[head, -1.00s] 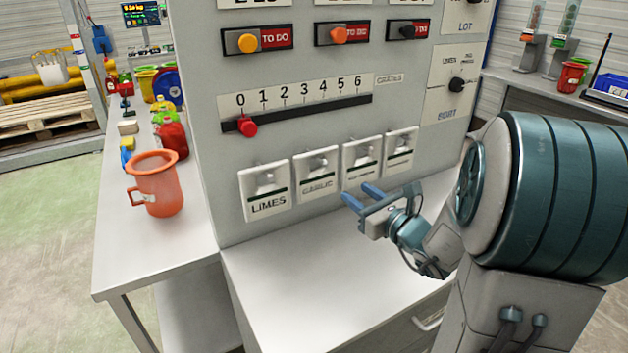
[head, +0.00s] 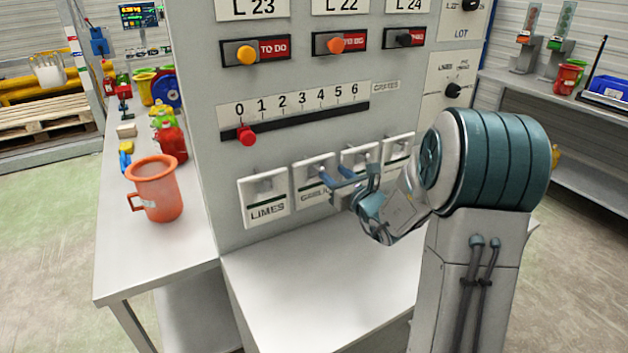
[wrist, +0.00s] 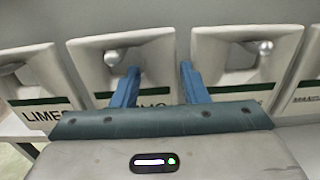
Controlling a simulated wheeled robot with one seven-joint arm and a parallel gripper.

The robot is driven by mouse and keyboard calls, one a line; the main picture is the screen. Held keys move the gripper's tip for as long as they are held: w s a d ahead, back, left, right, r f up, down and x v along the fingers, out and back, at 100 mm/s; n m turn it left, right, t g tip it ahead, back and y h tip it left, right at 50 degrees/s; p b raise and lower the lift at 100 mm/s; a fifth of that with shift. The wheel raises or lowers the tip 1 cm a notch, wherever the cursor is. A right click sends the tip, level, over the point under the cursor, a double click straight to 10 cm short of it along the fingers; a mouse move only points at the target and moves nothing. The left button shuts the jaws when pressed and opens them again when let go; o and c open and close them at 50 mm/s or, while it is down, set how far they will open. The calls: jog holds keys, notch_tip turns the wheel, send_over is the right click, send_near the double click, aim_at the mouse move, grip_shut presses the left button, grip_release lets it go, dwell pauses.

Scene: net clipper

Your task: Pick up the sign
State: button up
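Several white signs with hollowed fronts and green stripes hang in a row on the grey panel. The leftmost sign, LIMES (head: 264,196), is fully clear; it also shows in the wrist view (wrist: 35,85). The second sign, GARLIC (head: 312,172), has my gripper at its lower right; it shows in the wrist view (wrist: 150,55) with its label partly covered by the fingers. The third sign (head: 358,156) is partly hidden by my arm and shows in the wrist view (wrist: 245,65). My gripper (head: 345,174) is open and empty, its blue fingers (wrist: 159,72) pointing at the signs, contact unclear.
A red slider knob (head: 247,134) and its scale sit above the signs. The white ledge (head: 310,290) below is clear. An orange jug (head: 155,188) stands on the side table (head: 140,245) at left, with coloured objects behind it.

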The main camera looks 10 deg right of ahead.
jog(key=shift+x, duration=0.95)
jog(key=shift+c, duration=0.3)
jog(key=c, duration=0.6)
jog(key=shift+r, duration=0.15)
jog(key=shift+c, duration=0.2)
